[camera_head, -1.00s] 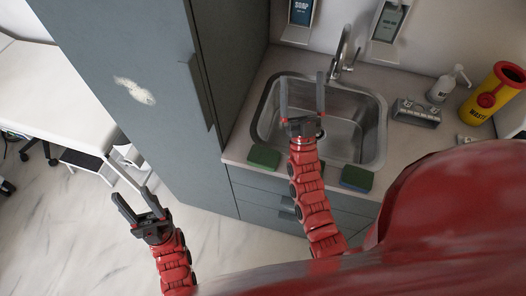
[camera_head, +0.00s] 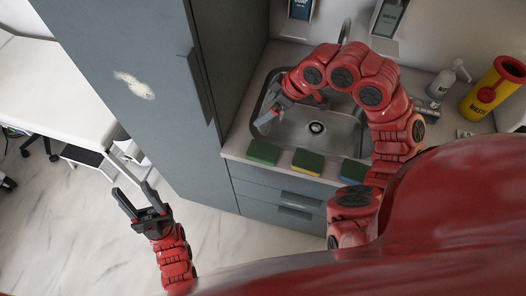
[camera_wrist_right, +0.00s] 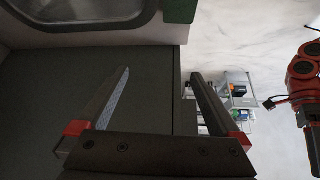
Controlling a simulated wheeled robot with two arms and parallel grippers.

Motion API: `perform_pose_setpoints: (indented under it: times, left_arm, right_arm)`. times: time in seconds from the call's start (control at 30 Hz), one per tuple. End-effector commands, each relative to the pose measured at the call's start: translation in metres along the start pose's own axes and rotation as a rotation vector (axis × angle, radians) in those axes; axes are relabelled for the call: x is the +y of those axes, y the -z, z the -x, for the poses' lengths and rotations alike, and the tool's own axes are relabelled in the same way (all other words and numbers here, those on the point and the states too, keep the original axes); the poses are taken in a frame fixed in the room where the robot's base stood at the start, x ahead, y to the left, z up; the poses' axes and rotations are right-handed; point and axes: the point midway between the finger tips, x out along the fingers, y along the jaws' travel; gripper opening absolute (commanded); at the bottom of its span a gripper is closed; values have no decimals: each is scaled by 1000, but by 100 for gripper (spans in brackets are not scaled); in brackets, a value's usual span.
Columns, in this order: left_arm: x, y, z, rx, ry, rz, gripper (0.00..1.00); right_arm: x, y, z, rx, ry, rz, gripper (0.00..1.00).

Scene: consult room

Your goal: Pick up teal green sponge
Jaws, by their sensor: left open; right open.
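Three sponges lie in a row along the counter's front edge in the head view. The left sponge (camera_head: 264,152) is green all over. The middle sponge (camera_head: 308,162) has a green top and yellow underside. The right sponge (camera_head: 354,171) has a green top and blue underside. My right gripper (camera_head: 268,108) is open and empty over the sink's left side, behind the left sponge and apart from it. The right wrist view shows its open fingers (camera_wrist_right: 160,74) and part of a green sponge (camera_wrist_right: 180,9) at the top. My left gripper (camera_head: 130,189) is open over the floor.
The steel sink (camera_head: 340,134) lies behind the sponges, with the faucet partly hidden by my right arm. A tall grey cabinet (camera_head: 150,90) stands left of the counter. A pump bottle (camera_head: 442,84) and yellow waste container (camera_head: 492,90) stand at right.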

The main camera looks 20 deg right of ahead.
Motion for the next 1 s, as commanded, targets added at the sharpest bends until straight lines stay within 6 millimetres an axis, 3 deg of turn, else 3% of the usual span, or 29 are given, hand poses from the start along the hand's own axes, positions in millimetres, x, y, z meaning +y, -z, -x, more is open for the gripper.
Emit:
perform_pose_setpoints:
  times: [0.1, 0.27, 0.7, 1.0]
  left_arm:
    - [0, 0, 0, 0, 0, 0, 50]
    - [0, 0, -1, 0, 0, 0, 50]
    - [0, 0, -1, 0, 0, 0, 50]
    - [0, 2, -9, 0, 0, 0, 50]
  right_arm:
    - [-13, -34, 11, -158, 25, 54, 100]
    - [-21, -55, 8, -238, 45, 78, 100]
    - [-26, -76, -85, -235, 51, 75, 100]
    - [-26, -80, -106, -234, 46, 75, 100]
